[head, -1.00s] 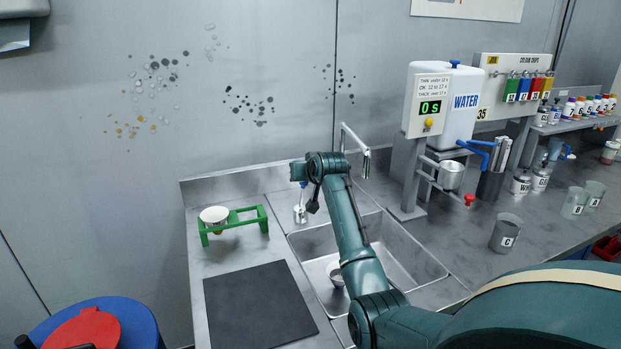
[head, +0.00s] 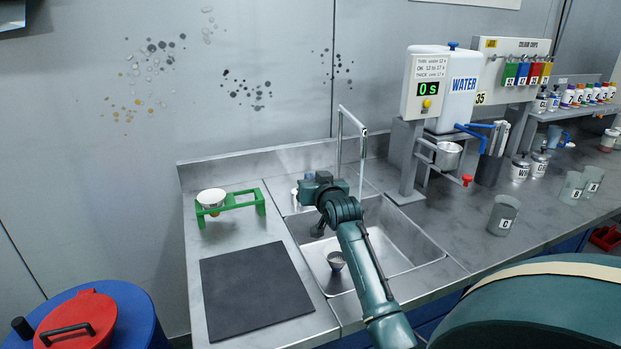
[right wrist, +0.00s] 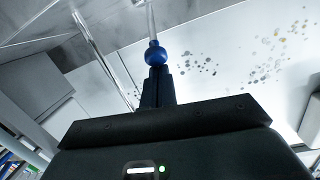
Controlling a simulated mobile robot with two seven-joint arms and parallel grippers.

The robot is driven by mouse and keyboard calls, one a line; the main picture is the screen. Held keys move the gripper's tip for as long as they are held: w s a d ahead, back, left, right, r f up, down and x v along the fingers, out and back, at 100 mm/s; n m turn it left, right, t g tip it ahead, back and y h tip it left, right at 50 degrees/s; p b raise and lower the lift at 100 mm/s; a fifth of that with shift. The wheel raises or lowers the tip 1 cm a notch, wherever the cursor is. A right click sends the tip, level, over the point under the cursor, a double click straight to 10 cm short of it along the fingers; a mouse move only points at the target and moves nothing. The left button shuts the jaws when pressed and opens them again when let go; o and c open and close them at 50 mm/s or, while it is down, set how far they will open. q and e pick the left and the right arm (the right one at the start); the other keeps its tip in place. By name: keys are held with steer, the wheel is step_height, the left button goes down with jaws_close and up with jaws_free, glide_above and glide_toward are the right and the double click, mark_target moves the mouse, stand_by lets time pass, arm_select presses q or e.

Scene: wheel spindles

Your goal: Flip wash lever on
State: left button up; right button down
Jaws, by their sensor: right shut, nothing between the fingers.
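The wash lever shows in the right wrist view as a blue ball knob (right wrist: 155,54) on a thin pale rod. My right gripper (right wrist: 158,76) is shut, with its dark fingertips right at the knob. I cannot tell whether they touch it. In the head view my right gripper (head: 318,190) is over the sink's back left part, and its fingers are hidden. The tall sink tap (head: 340,135) stands behind and to the right. My left gripper is not in view.
The steel sink (head: 405,240) holds a small cup (head: 336,261). A green stand (head: 240,203) with a white-topped cup and a dark mat (head: 255,290) lie to the left. The water dispenser (head: 455,95) stands right of the tap; cup C (head: 503,215) is further right.

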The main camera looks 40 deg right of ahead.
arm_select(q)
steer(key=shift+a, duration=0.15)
arm_select(e)
steer(key=shift+f, duration=0.25)
steer(key=r+p, duration=0.2)
steer(key=w+r+p, duration=0.1)
steer(key=r, duration=0.1)
steer(key=shift+d+p, duration=0.3)
steer(key=shift+d, duration=0.05)
arm_select(q)
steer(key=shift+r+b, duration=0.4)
steer(key=shift+b, duration=0.1)
arm_select(e)
steer(key=f+v, duration=0.1)
steer(key=v, duration=0.8)
steer(key=shift+s+r, duration=0.3)
steer(key=shift+s, duration=0.15)
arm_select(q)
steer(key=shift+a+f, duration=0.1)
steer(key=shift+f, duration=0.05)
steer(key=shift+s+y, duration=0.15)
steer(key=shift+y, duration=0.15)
